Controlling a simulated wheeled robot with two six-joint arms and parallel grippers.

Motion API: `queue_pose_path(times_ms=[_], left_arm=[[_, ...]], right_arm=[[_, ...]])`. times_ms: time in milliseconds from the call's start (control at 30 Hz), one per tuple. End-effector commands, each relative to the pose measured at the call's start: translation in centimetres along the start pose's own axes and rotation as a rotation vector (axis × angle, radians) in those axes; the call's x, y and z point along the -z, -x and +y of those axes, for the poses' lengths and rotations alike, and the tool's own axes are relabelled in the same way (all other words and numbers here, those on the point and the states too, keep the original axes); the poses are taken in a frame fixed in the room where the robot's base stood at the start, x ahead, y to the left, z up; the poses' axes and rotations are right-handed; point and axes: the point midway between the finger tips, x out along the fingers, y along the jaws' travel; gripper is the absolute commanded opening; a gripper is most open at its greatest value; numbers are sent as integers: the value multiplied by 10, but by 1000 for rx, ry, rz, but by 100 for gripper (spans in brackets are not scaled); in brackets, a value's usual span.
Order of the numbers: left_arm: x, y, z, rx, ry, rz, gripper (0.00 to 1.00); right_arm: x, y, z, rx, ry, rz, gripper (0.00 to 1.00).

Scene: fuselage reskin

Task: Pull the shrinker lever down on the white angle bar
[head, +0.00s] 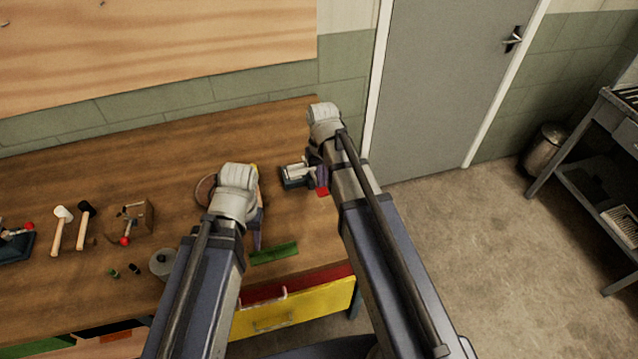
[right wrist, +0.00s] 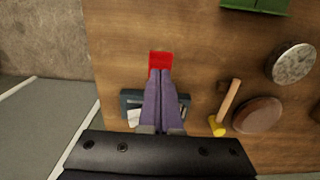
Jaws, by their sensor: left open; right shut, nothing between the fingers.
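A dark blue-grey machine (head: 297,184), which looks like the shrinker, stands near the bench's right end. A pale piece lies on it, perhaps the white angle bar; I cannot tell for sure. A flat red piece (head: 323,192), possibly the lever's grip, sticks out at its front; it also shows in the right wrist view (right wrist: 160,59). My right gripper (right wrist: 163,74) is shut and empty, its purple fingers over the machine with the tips at the red piece. Contact is unclear. My left gripper (head: 257,238) is open above the bench, left of the machine, partly hidden by its arm.
A green bar (head: 274,253) lies near the bench's front edge. A yellow-headed mallet (right wrist: 217,126), a brown disc (right wrist: 257,115) and a silver disc (right wrist: 292,63) lie beside the machine. Two mallets and red-knobbed tools (head: 125,240) lie further left.

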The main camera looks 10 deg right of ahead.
Motion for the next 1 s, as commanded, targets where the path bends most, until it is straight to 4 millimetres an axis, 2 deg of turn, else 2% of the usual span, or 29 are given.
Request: queue_pose_path(times_ms=[1000], left_arm=[[3,-47,4,0,2,0,50]], right_arm=[[1,-48,0,0,0,2,0]])
